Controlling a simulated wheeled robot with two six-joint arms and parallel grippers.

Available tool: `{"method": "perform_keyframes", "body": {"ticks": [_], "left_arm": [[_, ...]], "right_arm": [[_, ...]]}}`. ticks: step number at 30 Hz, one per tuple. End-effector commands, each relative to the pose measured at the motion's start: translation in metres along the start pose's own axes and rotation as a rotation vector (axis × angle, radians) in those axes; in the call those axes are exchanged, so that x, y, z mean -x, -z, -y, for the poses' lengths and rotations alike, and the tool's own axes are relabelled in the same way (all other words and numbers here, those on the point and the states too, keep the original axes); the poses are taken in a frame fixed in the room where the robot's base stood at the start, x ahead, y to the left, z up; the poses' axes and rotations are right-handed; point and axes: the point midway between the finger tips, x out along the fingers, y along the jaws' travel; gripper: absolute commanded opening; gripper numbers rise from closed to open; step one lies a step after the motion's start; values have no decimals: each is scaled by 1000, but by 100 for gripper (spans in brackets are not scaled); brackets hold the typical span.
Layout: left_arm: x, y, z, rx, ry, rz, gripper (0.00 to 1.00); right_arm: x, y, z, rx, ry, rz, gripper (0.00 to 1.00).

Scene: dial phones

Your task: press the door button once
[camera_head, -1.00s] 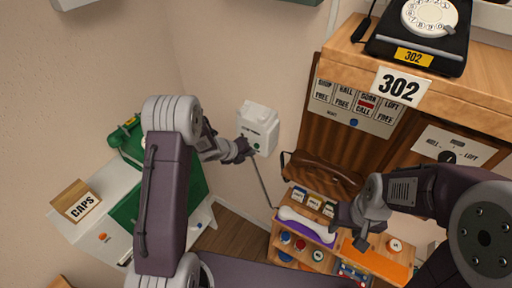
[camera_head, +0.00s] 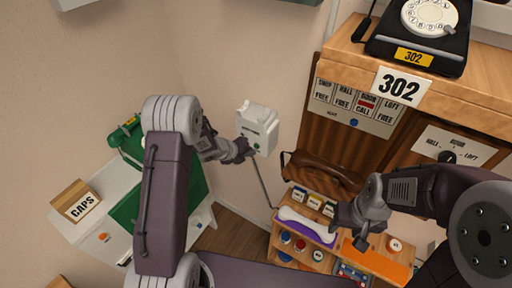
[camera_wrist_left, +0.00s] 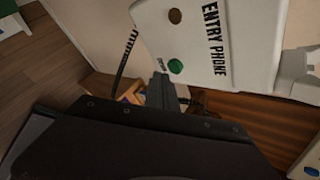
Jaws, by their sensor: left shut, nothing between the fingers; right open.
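The white entry phone (camera_head: 262,122) hangs on the wall near the middle of the head view. In the left wrist view its face (camera_wrist_left: 205,75) carries a green button (camera_wrist_left: 176,66) and a brown round spot (camera_wrist_left: 175,16). Small lettering beside the green button is too small to read surely. My left gripper (camera_head: 250,151) is shut and empty at the phone's lower left. In the left wrist view its tip (camera_wrist_left: 163,80) is just beside and below the green button; I cannot tell whether they touch. My right gripper (camera_head: 362,240) is open over the low shelf, away from the phone.
A coiled cord (camera_wrist_left: 127,55) hangs beside the phone. The low shelf (camera_head: 322,258) holds a white handset on purple and several jars. A wooden cabinet with sign 302 (camera_head: 398,87) and a status panel (camera_head: 356,106) stands right. A box marked CAPS (camera_head: 78,202) is left.

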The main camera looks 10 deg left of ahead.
Motion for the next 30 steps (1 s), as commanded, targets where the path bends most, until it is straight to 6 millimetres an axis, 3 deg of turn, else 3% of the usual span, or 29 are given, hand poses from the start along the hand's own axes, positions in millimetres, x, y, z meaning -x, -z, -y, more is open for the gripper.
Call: {"method": "perform_keyframes", "body": {"ticks": [30], "left_arm": [[-6,-4,5,0,0,0,0]], "right_arm": [[1,0,0,0,0,0,51]]}}
